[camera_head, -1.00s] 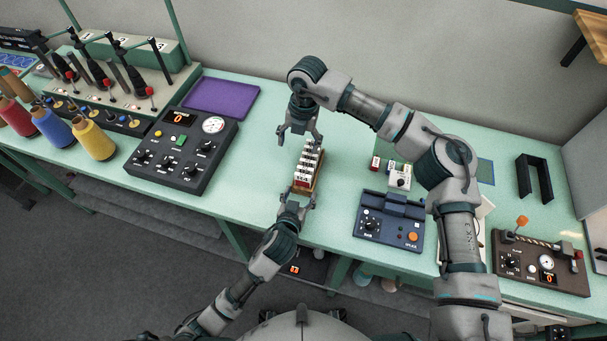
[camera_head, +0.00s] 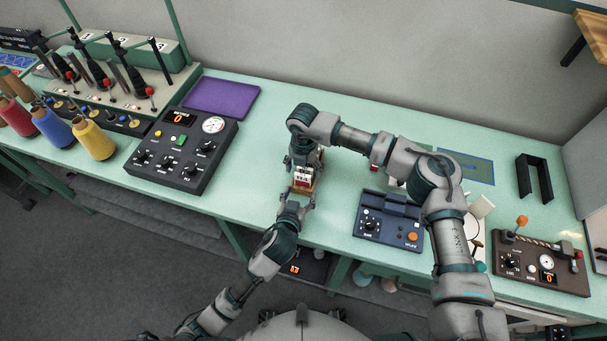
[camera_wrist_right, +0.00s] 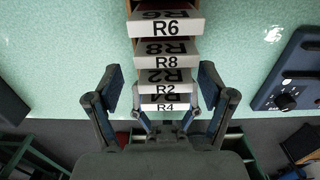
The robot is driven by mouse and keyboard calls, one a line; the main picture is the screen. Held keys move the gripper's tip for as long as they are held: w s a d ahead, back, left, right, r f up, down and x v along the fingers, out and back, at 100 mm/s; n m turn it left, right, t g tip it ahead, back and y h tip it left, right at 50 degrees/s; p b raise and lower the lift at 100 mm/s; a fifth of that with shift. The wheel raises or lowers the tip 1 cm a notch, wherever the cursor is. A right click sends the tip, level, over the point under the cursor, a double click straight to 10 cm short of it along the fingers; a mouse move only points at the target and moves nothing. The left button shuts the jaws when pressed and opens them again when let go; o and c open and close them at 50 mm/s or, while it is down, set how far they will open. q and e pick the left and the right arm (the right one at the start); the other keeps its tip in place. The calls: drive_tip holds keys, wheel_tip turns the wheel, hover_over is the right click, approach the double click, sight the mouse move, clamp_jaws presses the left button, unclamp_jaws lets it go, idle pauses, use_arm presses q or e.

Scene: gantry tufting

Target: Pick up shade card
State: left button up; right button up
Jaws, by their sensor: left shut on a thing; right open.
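The shade cards are white with black labels and stand in a row in a brown holder (camera_head: 316,183). In the right wrist view the labels read R6 (camera_wrist_right: 166,28), R8 (camera_wrist_right: 167,62), R2 (camera_wrist_right: 166,89) and R4 (camera_wrist_right: 166,106). My left gripper (camera_head: 294,200) is shut on the near end of the holder. My right gripper (camera_head: 304,164) is open above the holder and hides most of the cards in the head view. In the right wrist view its spread fingers (camera_wrist_right: 161,80) stand either side of the row near R2 and R4, with no card visibly gripped.
A black control box (camera_head: 182,150) and purple mat (camera_head: 221,97) lie to the left. A blue device (camera_head: 388,222) stands close on the right, with a brown device (camera_head: 541,262) beyond. My right arm crosses above the right side of the green table (camera_head: 258,150).

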use_arm(q)
drive_tip(key=shift+f, duration=0.15)
use_arm(e)
drive_tip(key=shift+f, duration=0.15)
drive_tip(key=c, duration=1)
wheel_tip(320, 180, up, 10)
drive_tip(key=shift+r, duration=0.1)
use_arm(q)
drive_tip(key=o, duration=1.3)
